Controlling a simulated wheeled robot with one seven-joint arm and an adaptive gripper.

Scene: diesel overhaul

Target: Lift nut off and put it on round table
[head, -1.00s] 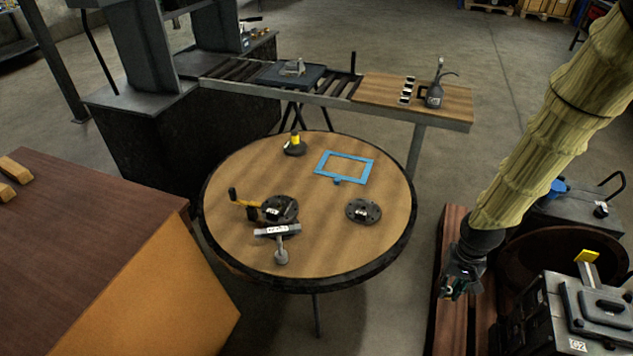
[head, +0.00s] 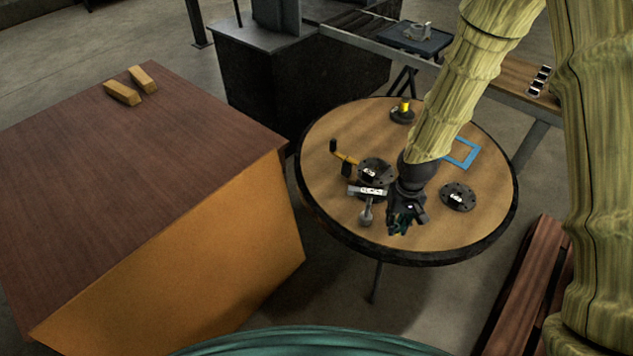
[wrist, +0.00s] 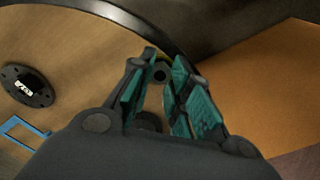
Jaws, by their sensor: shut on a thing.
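My gripper (head: 403,222) is over the front part of the round table (head: 507,210), its fingers pointing down. It is shut on a small dark ring-shaped piece, which looks like the nut (wrist: 160,74). In the wrist view the nut sits between the teal fingertips of my gripper (wrist: 159,70). The wooden top of the round table (wrist: 85,45) lies beyond it, with its dark rim behind the fingers. The nut cannot be made out in the head view. I cannot tell how high it is above the table.
A tool with a white label (head: 368,192) stands close left of my gripper, near a dark flanged part (head: 376,170). A dark disc (head: 458,196) lies to the right, and a blue frame (head: 463,153) behind. The brown cabinet (head: 140,180) is left of the table.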

